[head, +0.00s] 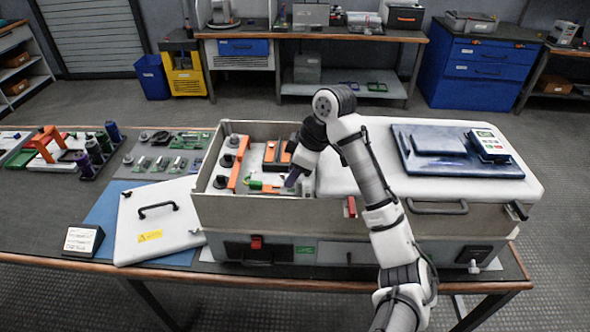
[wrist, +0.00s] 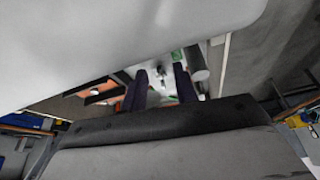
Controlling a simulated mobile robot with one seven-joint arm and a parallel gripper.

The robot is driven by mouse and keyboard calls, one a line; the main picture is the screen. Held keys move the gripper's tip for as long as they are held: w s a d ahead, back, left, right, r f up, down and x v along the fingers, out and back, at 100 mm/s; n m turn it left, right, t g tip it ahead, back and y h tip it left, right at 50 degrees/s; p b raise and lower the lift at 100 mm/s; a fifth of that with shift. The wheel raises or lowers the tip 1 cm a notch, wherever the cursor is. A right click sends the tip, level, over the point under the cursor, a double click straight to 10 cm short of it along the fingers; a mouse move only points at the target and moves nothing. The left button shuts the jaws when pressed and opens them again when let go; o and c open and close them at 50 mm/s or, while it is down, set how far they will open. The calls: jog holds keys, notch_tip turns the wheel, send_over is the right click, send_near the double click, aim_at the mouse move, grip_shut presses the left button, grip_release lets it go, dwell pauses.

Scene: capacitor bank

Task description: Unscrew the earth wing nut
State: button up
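The capacitor bank (head: 290,222) is a long beige case on the table with its left bay uncovered. My gripper (head: 291,179) reaches down into the right part of this bay. In the wrist view its two dark fingers (wrist: 160,92) stand apart with a gap between them. A small dark piece (wrist: 160,73) shows in that gap over a pale floor, beyond the fingertips; I cannot tell whether it is the earth wing nut. A green part with a yellow-green lead (head: 256,185) lies just left of the gripper. My arm hides some of the bay.
Orange bars (head: 238,170) and dark round terminals (head: 226,160) fill the bay's left side. A white cover covers the right half, with a blue tray (head: 425,165) on it. The bay walls stand close around my gripper.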

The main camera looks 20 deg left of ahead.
jog(key=b+v, duration=0.2)
jog(key=v, duration=1.1)
jog(key=shift+r, duration=0.3)
jog(key=shift+w+d, duration=0.1)
